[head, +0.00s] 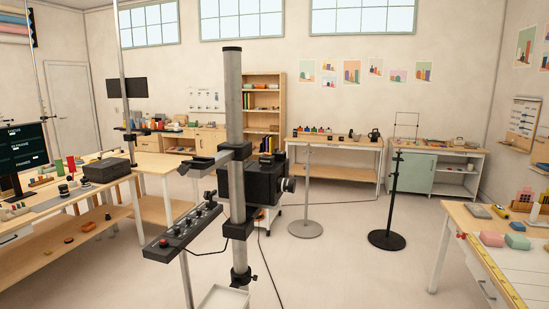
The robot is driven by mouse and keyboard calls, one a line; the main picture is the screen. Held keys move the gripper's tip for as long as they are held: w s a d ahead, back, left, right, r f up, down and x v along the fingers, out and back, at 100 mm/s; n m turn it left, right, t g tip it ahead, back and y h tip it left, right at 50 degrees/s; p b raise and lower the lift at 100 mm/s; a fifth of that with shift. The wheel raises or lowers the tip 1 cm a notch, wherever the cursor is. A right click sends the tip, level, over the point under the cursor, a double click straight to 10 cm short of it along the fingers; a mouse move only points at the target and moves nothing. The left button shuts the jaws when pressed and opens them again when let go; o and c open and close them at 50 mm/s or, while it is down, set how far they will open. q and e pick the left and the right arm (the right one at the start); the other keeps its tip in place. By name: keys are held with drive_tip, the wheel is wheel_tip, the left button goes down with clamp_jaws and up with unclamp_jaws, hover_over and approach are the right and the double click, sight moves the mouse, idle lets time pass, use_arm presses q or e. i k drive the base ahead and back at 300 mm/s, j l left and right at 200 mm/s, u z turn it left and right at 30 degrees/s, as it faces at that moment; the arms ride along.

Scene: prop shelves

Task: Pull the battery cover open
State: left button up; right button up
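A black camera-like box (265,183) with round knobs on its right side is clamped to a grey upright post (236,110) in the middle of the head view. A black control box (182,233) with a red button and several knobs is held lower left of it, with a cable running to the post. I cannot make out a battery cover on either box, or whether one is open or shut. Neither of my grippers is in view, so their place relative to these things does not show.
A wooden workbench (150,160) with a dark case (107,169) and a monitor stands at left. Another table (480,230) is at right. Two round-based stands (386,239) and a cable are on the floor behind the post. Open floor lies at right centre.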

sight(279, 156)
drive_tip(key=i+u, duration=0.2)
drive_tip(key=u, duration=0.45)
drive_tip(key=i+l+u, duration=0.2)
drive_tip(key=l+u, duration=0.75)
drive_tip(key=l, duration=0.2)
drive_tip(key=l+u, duration=0.5)
drive_tip(key=l, duration=0.15)
drive_tip(key=i, duration=0.05)
